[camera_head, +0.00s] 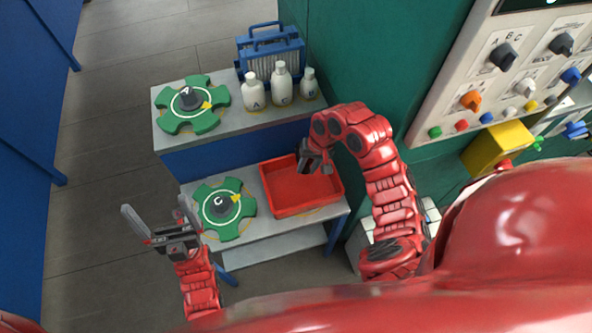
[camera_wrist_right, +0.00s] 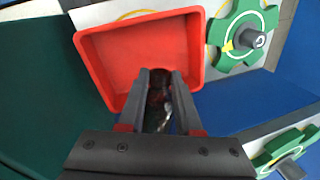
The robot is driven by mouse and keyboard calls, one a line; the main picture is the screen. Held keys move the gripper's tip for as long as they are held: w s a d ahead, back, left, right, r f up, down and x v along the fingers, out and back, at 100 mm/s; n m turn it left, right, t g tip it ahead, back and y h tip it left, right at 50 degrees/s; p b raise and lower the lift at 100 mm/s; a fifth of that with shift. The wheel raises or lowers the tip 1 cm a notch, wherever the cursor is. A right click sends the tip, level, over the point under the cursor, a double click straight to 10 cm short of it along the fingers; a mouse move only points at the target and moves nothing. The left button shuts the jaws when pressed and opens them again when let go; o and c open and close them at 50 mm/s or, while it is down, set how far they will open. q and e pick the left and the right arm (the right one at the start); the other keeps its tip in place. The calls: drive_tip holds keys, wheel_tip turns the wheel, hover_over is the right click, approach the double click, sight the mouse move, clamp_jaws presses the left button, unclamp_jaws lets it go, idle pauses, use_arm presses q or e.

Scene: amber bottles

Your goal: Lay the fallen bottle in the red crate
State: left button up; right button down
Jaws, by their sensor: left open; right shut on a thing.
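The red crate (camera_head: 290,208) stands on the lower shelf, and its floor looks empty in the head view. It also shows in the right wrist view (camera_wrist_right: 92,62). My right gripper (camera_head: 308,168) is above the crate's back right part. In the right wrist view its fingers (camera_wrist_right: 160,78) are shut on a dark brownish thing (camera_wrist_right: 158,92), probably the bottle. The fingers hide most of it, so its tilt and whether it touches the crate cannot be told. My left gripper (camera_head: 156,215) is open and empty, left of the lower shelf.
Several white bottles (camera_head: 281,86) stand upright on the upper shelf before a blue carrier (camera_head: 270,48). Green handwheels lie on the upper shelf (camera_head: 192,104) and the lower shelf (camera_head: 223,208). A green wall (camera_head: 370,60) and control panel (camera_head: 500,75) bound the right side.

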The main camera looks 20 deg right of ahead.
drive_tip(key=shift+s+f+b, duration=0.15)
drive_tip(key=shift+f+b, duration=0.15)
drive_tip(key=shift+f, duration=0.1)
wheel_tip(320, 180, down, 5)
drive_tip(key=b, duration=0.4)
drive_tip(key=shift+d, duration=0.1)
drive_tip(key=c, duration=0.5)
unclamp_jaws()
